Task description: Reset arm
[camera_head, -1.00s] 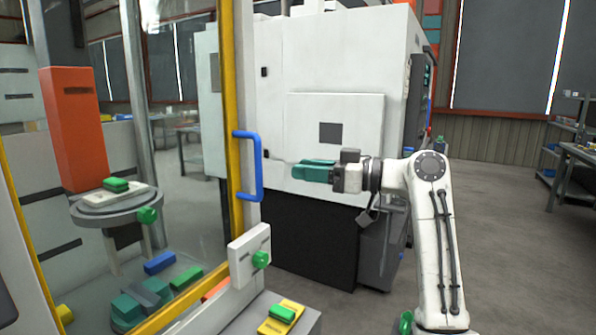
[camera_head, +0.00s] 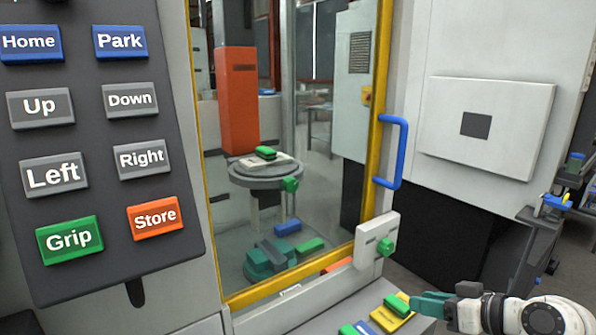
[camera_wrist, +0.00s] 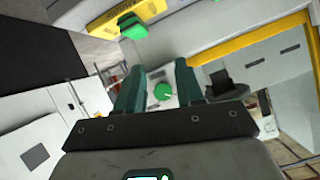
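My gripper (camera_head: 430,304) is at the lower right of the head view, with teal fingers beside the yellow block on the ledge; I cannot tell there whether they touch it. In the wrist view my gripper (camera_wrist: 158,72) has its two teal fingers apart, with nothing held between them. A green knob (camera_wrist: 163,91) shows beyond the gap. My white arm (camera_head: 550,316) comes in low from the right edge and is partly cut off.
A button panel (camera_head: 95,200) stands close at left. A blue door handle (camera_head: 403,155) is on the yellow-framed glass enclosure (camera_head: 375,120). A white plate with a green knob (camera_head: 386,246) is below it. The yellow block (camera_head: 381,322) lies on the ledge. A white machine (camera_head: 440,60) stands right.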

